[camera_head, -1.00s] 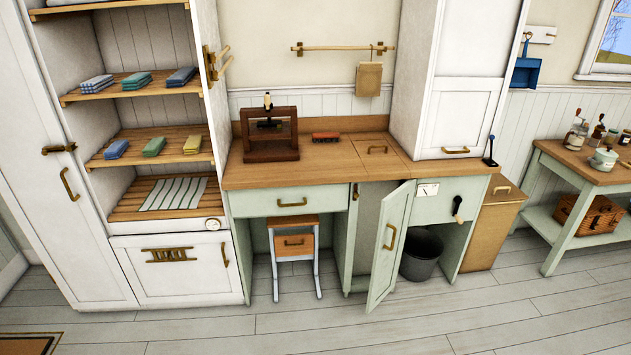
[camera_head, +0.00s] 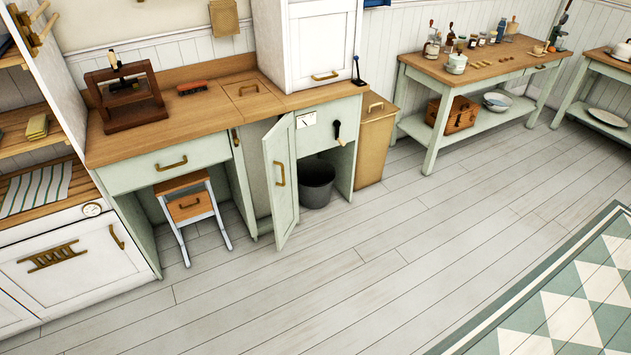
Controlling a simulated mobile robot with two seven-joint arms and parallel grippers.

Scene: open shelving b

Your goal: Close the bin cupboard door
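The bin cupboard door (camera_head: 284,190) is a pale green panel with a brass pull handle (camera_head: 280,173). It stands open, swung out from the counter front toward the room. A dark grey bin (camera_head: 317,184) sits on the floor in the open bay to the right of the door, under a drawer front with a black crank. Neither of my grippers is in view.
A wooden stool (camera_head: 191,208) stands under the counter (camera_head: 190,116) left of the door. A tan box cabinet (camera_head: 375,140) stands right of the bay. The plank floor (camera_head: 350,270) in front is clear. A green-and-white patterned rug (camera_head: 560,310) lies at the lower right.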

